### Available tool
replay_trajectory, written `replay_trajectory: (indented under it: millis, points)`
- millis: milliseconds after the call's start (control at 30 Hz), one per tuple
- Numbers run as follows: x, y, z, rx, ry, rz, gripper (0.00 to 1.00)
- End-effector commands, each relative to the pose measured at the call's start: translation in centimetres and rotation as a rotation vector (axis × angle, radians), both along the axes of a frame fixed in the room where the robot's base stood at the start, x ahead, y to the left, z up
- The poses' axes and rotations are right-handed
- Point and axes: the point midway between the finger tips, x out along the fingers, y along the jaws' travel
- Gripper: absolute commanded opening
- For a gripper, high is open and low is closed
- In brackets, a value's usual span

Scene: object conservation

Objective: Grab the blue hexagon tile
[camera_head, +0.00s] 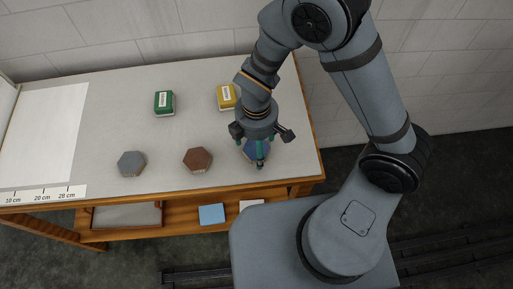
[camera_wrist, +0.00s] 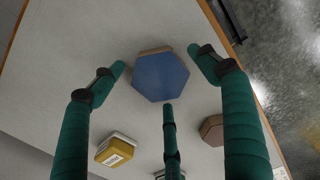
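The blue hexagon tile (camera_head: 256,150) lies on the table near its right front part, partly hidden by my gripper in the head view. In the wrist view the blue hexagon tile (camera_wrist: 160,77) shows whole, upper middle, between my spread fingers. My gripper (camera_head: 259,152) is above the tile, pointing down. Its three green fingers (camera_wrist: 165,75) are apart around the tile in the wrist view, with none seen closed on it.
A brown hexagon tile (camera_head: 198,160) and a grey-blue hexagon tile (camera_head: 132,164) lie to the left. A green block (camera_head: 164,103) and a yellow block (camera_head: 227,97) stand farther back. A white sheet (camera_head: 42,130) covers the table's left end. A lower shelf holds a light blue square (camera_head: 211,214).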

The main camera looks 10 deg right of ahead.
Motion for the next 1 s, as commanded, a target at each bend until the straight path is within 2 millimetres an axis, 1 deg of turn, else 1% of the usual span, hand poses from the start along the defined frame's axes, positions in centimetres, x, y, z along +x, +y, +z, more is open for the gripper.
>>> replay_trajectory:
  millis: [67,833,1000]
  points:
    - [0.00,0.00,0.01,0.000,0.000,0.000,0.68]
    - [0.00,0.00,0.02,0.000,0.000,0.000,0.23]
    - [0.01,0.01,0.04,0.000,0.000,0.000,0.23]
